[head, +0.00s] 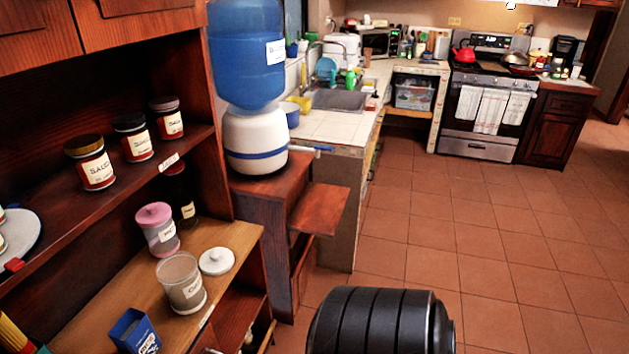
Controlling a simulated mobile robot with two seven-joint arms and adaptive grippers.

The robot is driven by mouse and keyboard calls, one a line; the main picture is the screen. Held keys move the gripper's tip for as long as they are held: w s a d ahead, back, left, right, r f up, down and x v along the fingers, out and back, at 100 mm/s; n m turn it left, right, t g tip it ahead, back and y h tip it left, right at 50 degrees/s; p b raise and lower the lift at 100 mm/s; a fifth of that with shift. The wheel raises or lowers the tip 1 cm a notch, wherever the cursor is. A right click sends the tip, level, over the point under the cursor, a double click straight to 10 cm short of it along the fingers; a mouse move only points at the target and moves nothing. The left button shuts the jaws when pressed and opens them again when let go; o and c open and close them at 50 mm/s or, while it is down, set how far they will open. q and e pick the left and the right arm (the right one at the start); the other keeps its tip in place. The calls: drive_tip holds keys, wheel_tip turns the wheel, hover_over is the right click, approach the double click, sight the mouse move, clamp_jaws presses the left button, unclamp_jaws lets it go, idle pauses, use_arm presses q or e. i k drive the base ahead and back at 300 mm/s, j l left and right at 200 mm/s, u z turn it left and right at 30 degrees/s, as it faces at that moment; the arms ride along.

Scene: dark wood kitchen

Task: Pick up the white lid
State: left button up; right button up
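The white lid (216,262) is round with a small knob on top. It lies flat, knob up, on the light wooden counter (225,238) of the cabinet at the left, near the counter's right edge. Just in front and to the left of it stands a clear jar (181,284) with a label and an open top. Neither of my grippers is in the head view, so their place relative to the lid does not show.
A pink-lidded jar (157,229) stands left of the lid, and a blue box (134,332) nearer. A shelf (130,180) with jars overhangs behind. A black ribbed drum-like object (382,322) is at bottom centre. The tiled floor (500,265) at right is clear.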

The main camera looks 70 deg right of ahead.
sight(216, 261)
drive_tip(key=z, duration=1.3)
